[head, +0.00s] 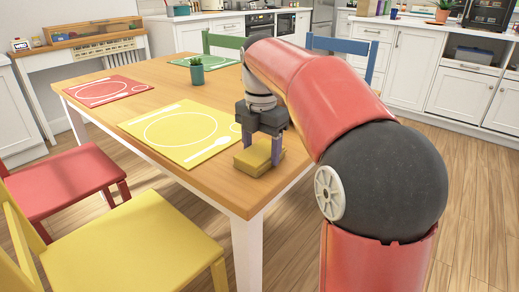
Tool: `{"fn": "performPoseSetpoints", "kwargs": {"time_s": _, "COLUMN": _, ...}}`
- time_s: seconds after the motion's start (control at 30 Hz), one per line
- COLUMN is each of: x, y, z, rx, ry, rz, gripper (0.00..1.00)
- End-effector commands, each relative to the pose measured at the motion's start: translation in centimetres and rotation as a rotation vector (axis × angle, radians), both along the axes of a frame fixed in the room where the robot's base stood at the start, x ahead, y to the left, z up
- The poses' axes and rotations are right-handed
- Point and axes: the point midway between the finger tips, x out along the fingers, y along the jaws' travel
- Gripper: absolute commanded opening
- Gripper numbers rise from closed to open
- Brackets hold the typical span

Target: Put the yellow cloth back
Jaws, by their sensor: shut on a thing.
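The yellow cloth (254,159) is a small folded block near the right edge of the wooden table (213,190). My gripper (261,150) points down over it, with its purple fingers on either side of the cloth, and is shut on it. The cloth looks to be at or just above the table top; I cannot tell whether it touches. Part of it is hidden behind the near finger.
A yellow placemat (180,130) lies just left of the cloth. Yellow (130,250) and red (65,185) chairs stand at the near left. White counters (405,65) line the back.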

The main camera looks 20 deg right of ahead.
Motion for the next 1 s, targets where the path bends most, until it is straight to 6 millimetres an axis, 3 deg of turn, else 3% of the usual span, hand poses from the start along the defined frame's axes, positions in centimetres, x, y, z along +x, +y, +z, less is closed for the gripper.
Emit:
{"fn": "performPoseSetpoints", "kwargs": {"time_s": 0.07, "x": 0.0, "y": 0.0, "z": -0.3, "rx": 0.000, "ry": 0.000, "rz": 0.000, "gripper": 0.45}}
{"fn": "performPoseSetpoints", "kwargs": {"time_s": 0.1, "x": 0.0, "y": 0.0, "z": -0.3, "rx": 0.000, "ry": 0.000, "rz": 0.000, "gripper": 0.65}}
{"fn": "performPoseSetpoints", "kwargs": {"time_s": 0.27, "x": 0.0, "y": 0.0, "z": -0.3, "rx": 0.000, "ry": 0.000, "rz": 0.000, "gripper": 0.85}}
{"fn": "performPoseSetpoints", "kwargs": {"time_s": 0.53, "x": 0.0, "y": 0.0, "z": -0.2, "rx": 0.000, "ry": 0.000, "rz": 0.000, "gripper": 0.85}}
{"fn": "performPoseSetpoints", "kwargs": {"time_s": 0.67, "x": 0.0, "y": 0.0, "z": 0.9, "rx": 0.001, "ry": -0.001, "rz": 0.000, "gripper": 0.85}}
{"fn": "performPoseSetpoints", "kwargs": {"time_s": 1.0, "x": 0.0, "y": 0.0, "z": 8.0, "rx": 0.000, "ry": -0.003, "rz": 0.000, "gripper": 0.85}}
